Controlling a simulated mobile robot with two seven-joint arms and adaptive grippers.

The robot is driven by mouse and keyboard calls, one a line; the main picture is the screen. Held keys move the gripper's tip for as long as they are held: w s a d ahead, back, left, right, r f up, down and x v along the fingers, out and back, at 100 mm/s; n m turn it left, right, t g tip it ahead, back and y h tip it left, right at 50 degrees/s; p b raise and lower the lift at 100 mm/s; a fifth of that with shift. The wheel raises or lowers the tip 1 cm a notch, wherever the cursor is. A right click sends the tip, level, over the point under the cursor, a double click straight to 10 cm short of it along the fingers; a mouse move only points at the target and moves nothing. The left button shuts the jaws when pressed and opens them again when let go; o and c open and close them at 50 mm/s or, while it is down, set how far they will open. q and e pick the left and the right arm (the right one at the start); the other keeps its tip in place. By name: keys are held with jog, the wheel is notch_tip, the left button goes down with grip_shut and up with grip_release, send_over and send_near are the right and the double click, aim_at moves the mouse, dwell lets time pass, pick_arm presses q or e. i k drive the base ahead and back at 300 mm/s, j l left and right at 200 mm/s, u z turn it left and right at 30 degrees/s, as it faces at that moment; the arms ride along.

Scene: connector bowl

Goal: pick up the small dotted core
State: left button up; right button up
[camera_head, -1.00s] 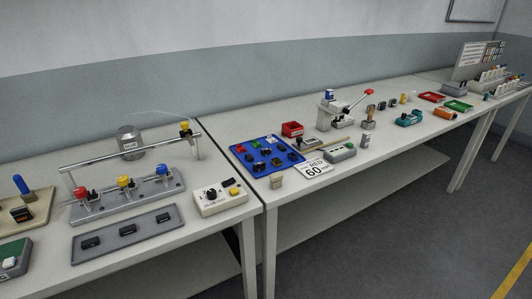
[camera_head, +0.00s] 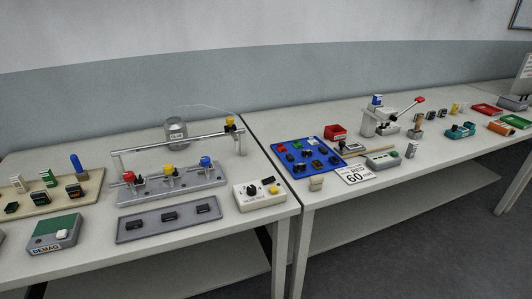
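I cannot make out a small dotted core for certain in the head view. A blue tray (camera_head: 333,168) on the right-hand table holds several small dark, red and green parts, too small to tell any dots. A grey tray (camera_head: 129,232) on the left table holds black parts, among them a middle one (camera_head: 170,216). Neither of my grippers shows in the head view.
A beige board (camera_head: 36,203) and a DEMAG box (camera_head: 54,235) are at left. A rail fixture (camera_head: 172,185) and control box (camera_head: 259,195) stand on the left table. A lever press (camera_head: 382,122) stands on the right table. A gap separates the tables.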

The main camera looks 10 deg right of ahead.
aim_at(307, 152)
jog(key=l+u, duration=0.2)
jog(key=u, duration=0.2)
jog(key=l+u, duration=0.2)
jog(key=u, duration=0.2)
jog(key=l+u, duration=0.2)
jog(key=u, duration=0.25)
jog(key=l+u, duration=0.2)
jog(key=k+l+u, duration=0.2)
jog(key=l, duration=0.2)
jog(key=l+u, duration=0.2)
jog(key=k+l+u, duration=0.15)
jog(key=l, duration=0.35)
jog(key=k+l+u, duration=0.1)
jog(key=k+l, duration=0.3)
